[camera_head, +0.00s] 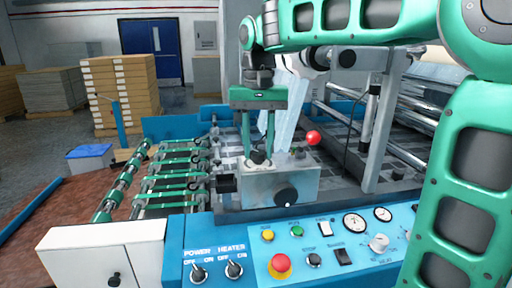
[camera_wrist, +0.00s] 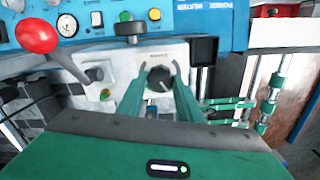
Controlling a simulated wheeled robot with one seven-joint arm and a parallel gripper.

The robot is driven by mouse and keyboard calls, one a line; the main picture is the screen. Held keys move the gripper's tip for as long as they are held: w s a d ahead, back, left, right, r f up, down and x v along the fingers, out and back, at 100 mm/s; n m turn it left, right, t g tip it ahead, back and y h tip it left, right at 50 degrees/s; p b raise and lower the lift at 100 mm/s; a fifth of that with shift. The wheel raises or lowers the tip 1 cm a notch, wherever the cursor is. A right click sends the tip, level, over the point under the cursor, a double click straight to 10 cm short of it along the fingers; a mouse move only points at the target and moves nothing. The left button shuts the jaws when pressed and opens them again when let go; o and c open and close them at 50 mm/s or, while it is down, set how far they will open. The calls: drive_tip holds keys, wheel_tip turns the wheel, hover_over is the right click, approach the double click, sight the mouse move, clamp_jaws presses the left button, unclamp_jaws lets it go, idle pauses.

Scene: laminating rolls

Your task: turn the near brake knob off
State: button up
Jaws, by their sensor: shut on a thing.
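A pale grey metal box (camera_head: 300,186) stands just behind the blue control panel. A dark round knob with a light pointer line sits on its top face and shows in the wrist view (camera_wrist: 159,78). My gripper (camera_head: 258,162) comes down from above, and its two green fingers are closed on opposite sides of this knob. In the head view the fingers mostly hide it. Small print on the box beside the knob is too blurred to read. A second black knob (camera_head: 286,196) is on the front of the box, apart from the fingers; it also shows in the wrist view (camera_wrist: 130,30).
A lever with a red ball (camera_head: 313,138) rises close to the right of my gripper. The blue panel (camera_head: 225,268) in front carries switches, gauges and a red button (camera_head: 280,266). Green rollers (camera_head: 170,175) lie to the left. A metal post (camera_head: 382,130) stands to the right.

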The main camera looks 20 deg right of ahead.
sight(258, 151)
drive_tip(key=n, duration=0.5)
drive_tip(key=shift+n, duration=0.3)
drive_tip(key=n, duration=0.4)
drive_tip(key=shift+w, duration=0.1)
drive_tip(key=n, duration=0.5)
drive_tip(key=shift+r+n, duration=0.1)
drive_tip(key=shift+n, duration=2.1)
drive_tip(key=o, duration=1)
drive_tip(key=shift+d, duration=0.1)
drive_tip(key=shift+o, duration=0.2)
wheel_tip(258, 151, up, 11)
drive_tip(key=shift+f, duration=0.2)
